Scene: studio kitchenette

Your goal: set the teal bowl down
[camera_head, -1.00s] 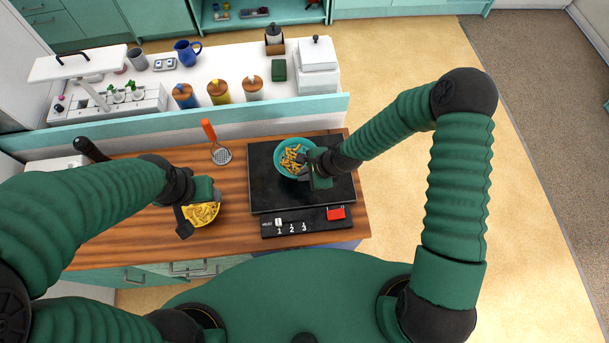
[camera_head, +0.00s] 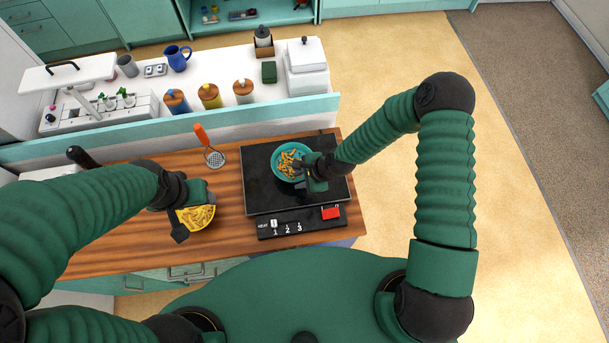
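The teal bowl (camera_head: 277,171) holds orange-brown, fry-like pieces. It is over the back middle of the black hotplate (camera_head: 262,196); whether its base touches the plate cannot be told from above. My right gripper (camera_head: 301,166) is at the bowl's right rim and appears shut on it, its fingertips partly hidden against the rim and contents.
A control strip (camera_head: 302,222) with a red block (camera_head: 331,213) lies in front of the hotplate. Lidded jars (camera_head: 210,96) stand behind the raised teal ledge (camera_head: 150,134). Bare wood (camera_head: 229,190) lies between the yellow bowl and hotplate.

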